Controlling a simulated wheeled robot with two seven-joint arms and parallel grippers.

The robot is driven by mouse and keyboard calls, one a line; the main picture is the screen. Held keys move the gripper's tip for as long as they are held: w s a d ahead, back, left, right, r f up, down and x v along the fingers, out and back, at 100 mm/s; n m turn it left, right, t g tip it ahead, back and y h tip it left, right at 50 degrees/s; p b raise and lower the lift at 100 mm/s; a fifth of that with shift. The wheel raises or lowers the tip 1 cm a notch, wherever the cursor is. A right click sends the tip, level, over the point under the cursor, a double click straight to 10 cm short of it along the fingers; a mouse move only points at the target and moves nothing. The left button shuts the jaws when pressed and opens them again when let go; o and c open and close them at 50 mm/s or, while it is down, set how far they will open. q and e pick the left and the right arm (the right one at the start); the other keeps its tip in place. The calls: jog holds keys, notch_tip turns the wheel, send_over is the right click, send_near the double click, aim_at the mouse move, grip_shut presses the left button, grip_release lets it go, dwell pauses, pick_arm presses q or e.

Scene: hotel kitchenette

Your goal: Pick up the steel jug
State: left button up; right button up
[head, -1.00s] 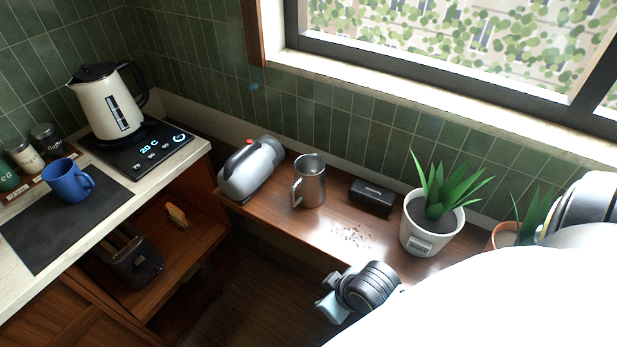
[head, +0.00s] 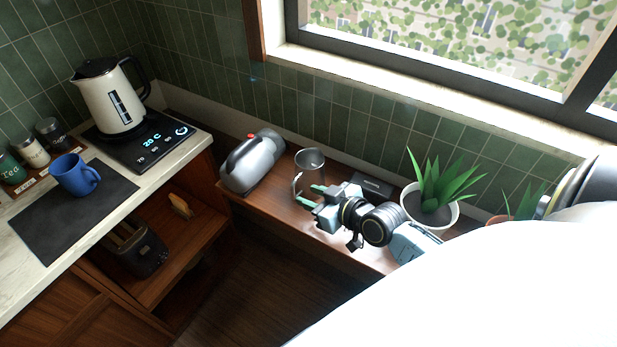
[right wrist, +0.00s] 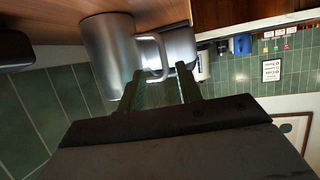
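The steel jug (head: 311,162) stands upright on the wooden counter, with its handle on the left in the head view. My right gripper (head: 307,194) is just in front of the jug, its two greenish fingers pointing at the handle side. In the right wrist view the jug (right wrist: 108,52) looks upside down, and its handle (right wrist: 163,58) shows between the tips of the parted fingers (right wrist: 160,74). The fingers are open, and I cannot tell whether they touch the handle. The jug's lower part is partly hidden by the gripper in the head view. My left gripper is not in view.
A silver appliance (head: 252,162) with a red button stands left of the jug. A black box (head: 373,184) and a white-potted plant (head: 428,208) are to the right. The tiled wall (head: 330,125) is close behind. A kettle (head: 110,97) and blue mug (head: 74,175) stand on the left counter.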

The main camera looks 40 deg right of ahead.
aim_at(294, 191)
jog(key=x, duration=0.8)
jog(key=shift+w+a, duration=0.15)
jog(key=shift+a, duration=0.2)
jog(key=shift+c, duration=0.3)
grip_shut()
jog(key=shift+r, duration=0.15)
dwell(0.7)
